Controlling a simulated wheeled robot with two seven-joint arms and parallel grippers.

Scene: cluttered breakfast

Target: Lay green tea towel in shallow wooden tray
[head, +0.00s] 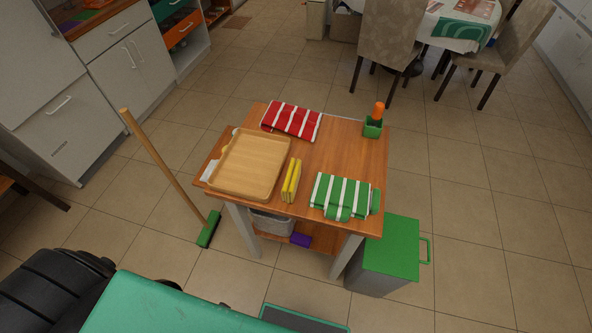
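The green tea towel (341,196) has white stripes and lies folded at the front right of the small wooden table. The shallow wooden tray (249,166) lies empty at the left of the same table. Neither of my grippers shows in the head view.
The yellow item (291,180), a red-striped towel (291,121) and a green cup with an orange thing in it (373,126) share the table (330,155). A green bin (388,255) stands at its right, a broom (165,170) at its left. Chairs stand behind; the tiled floor around is mostly clear.

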